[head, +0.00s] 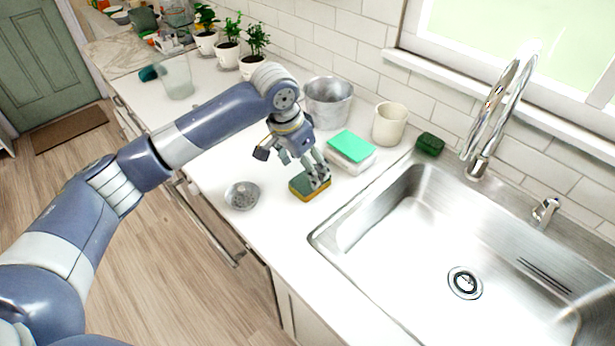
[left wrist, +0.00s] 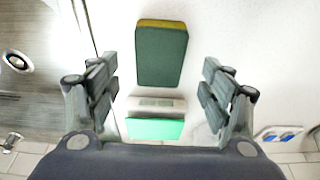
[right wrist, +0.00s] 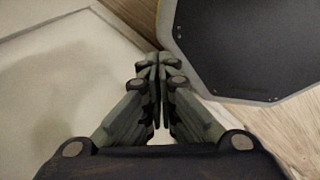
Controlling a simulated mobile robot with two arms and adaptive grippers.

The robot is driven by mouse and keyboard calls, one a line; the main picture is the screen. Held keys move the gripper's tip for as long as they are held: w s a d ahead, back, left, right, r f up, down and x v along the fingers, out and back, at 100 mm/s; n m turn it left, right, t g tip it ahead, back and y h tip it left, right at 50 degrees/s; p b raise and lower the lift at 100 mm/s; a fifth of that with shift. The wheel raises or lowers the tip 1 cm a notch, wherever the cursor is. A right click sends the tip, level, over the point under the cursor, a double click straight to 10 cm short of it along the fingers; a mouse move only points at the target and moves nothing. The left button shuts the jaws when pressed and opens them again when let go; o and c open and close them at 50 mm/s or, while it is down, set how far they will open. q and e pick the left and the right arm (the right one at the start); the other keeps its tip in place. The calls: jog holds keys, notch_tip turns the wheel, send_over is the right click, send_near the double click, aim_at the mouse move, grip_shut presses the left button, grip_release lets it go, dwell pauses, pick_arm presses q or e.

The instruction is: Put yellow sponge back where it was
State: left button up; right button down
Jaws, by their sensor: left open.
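The yellow sponge (head: 300,193), with a dark green top, lies on the white counter between a small grey bowl and a white holder. My left gripper (head: 317,178) is over it, fingers pointing down. In the left wrist view the sponge (left wrist: 161,55) shows green with a yellow edge, ahead of and between the spread fingers (left wrist: 160,85). The left gripper is open and I see nothing held. Whether a finger touches the sponge I cannot tell. My right gripper (right wrist: 158,65) shows only in the right wrist view, fingertips together and empty.
A teal-topped white holder (head: 350,148), metal pot (head: 328,103), white cup (head: 389,123) and dark green sponge (head: 430,144) stand near the wall. The grey bowl (head: 242,195) is by the front edge. The sink (head: 440,250) is to the right. Counter left of the bowl is mostly clear.

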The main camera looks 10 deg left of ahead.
pick_arm(q)
jog(key=d+v, duration=0.1)
jog(key=v, duration=0.5)
jog(key=shift+a, duration=0.5)
jog(key=shift+s, duration=0.1)
